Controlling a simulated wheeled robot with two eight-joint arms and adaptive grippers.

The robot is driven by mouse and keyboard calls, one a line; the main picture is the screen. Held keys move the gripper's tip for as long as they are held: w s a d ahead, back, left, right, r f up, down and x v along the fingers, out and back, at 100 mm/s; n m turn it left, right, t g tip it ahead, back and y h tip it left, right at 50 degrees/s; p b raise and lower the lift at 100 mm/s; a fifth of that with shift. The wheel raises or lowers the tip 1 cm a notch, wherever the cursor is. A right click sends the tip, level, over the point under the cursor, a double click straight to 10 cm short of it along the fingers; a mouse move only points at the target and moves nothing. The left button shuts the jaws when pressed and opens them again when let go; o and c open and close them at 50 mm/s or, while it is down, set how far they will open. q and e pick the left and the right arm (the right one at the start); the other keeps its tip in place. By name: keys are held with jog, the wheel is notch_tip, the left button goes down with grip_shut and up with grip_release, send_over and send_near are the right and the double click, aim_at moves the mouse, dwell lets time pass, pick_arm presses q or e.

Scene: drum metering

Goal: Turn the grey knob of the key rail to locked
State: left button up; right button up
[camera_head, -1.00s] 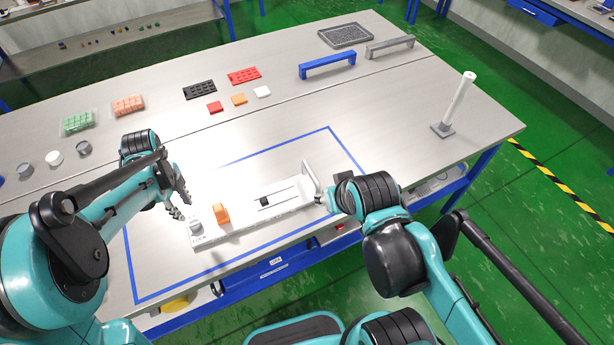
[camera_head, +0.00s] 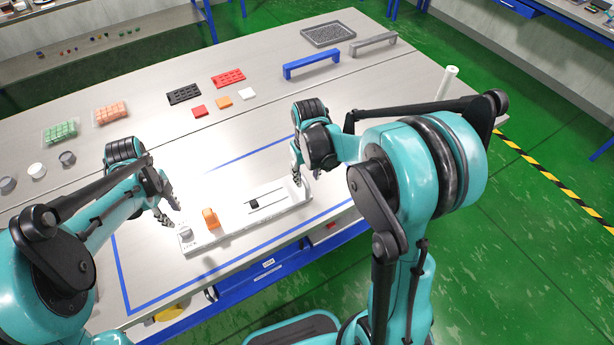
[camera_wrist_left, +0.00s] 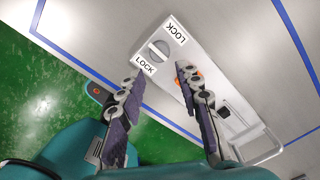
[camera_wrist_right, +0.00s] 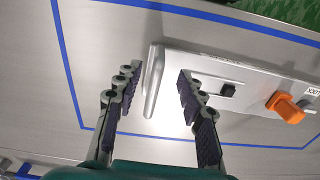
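The key rail (camera_head: 232,226) is a pale grey bar lying inside the blue taped outline. Its grey knob (camera_head: 184,232) sits at the left end; in the left wrist view the knob (camera_wrist_left: 159,51) lies between two LOCK labels. An orange knob (camera_head: 210,218) and a black slider (camera_head: 254,204) are further along. My left gripper (camera_head: 170,215) is open, beside and above the grey knob, not touching it as far as I can see. My right gripper (camera_wrist_right: 155,85) is open, its fingers on either side of the upright handle (camera_wrist_right: 153,82) at the rail's right end; contact is unclear.
Red, orange and white tiles (camera_head: 222,104) and black and red trays lie behind the rail. Blue and grey handles (camera_head: 312,64) and a white post (camera_head: 447,82) stand further back. Green and orange block trays are at left. The table's front edge is close to the rail.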

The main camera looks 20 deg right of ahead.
aim_at(184, 231)
jog(key=shift+w+f, duration=0.25)
jog(key=shift+f, duration=0.5)
notch_tip(184, 231, down, 8)
jog(key=shift+r, duration=0.1)
grip_shut()
pick_arm(q)
jog(key=o, duration=0.4)
notch_tip(184, 231, down, 10)
jog(key=n, duration=0.3)
jog(key=shift+n, duration=0.4)
